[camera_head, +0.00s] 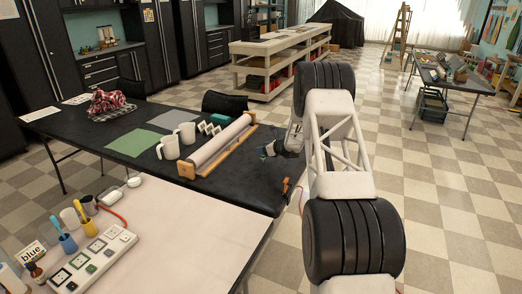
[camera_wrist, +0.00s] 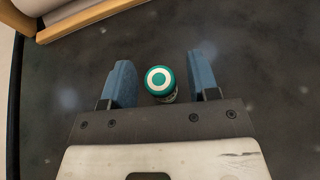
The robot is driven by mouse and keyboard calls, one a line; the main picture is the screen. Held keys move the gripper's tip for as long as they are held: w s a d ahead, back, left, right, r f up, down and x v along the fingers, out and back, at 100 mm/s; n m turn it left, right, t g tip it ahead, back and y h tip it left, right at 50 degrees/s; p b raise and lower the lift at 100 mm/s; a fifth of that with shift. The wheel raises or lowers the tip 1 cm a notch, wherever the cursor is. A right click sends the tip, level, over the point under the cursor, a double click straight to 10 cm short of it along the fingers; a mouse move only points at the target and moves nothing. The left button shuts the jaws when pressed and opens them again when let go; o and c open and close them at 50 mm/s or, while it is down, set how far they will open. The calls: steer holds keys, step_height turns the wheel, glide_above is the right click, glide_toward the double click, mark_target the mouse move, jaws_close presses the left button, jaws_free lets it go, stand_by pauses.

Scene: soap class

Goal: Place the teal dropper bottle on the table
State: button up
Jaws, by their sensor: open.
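The teal dropper bottle (camera_wrist: 159,80) shows from above in the wrist view, as a round teal top with a white ring. It stands between the two blue fingers of my gripper (camera_wrist: 160,64), with a gap on each side. My gripper is open and pointed down over the dark table (camera_wrist: 270,120). In the head view, my gripper (camera_head: 267,150) is low over the right part of the black table (camera_head: 240,185). I cannot make out the bottle there. How the bottle's base meets the table is hidden.
A paper roll on a wooden holder (camera_head: 218,148) lies just left of my gripper. Two white mugs (camera_head: 168,147), green and grey sheets and a red patterned bundle (camera_head: 107,101) are further left. A pale table (camera_head: 190,235) with a switch board stands in front. An orange-handled tool (camera_head: 285,187) is near the edge.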

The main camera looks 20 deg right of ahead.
steer(key=v, duration=1)
steer(key=shift+s, duration=0.1)
stand_by(0.5)
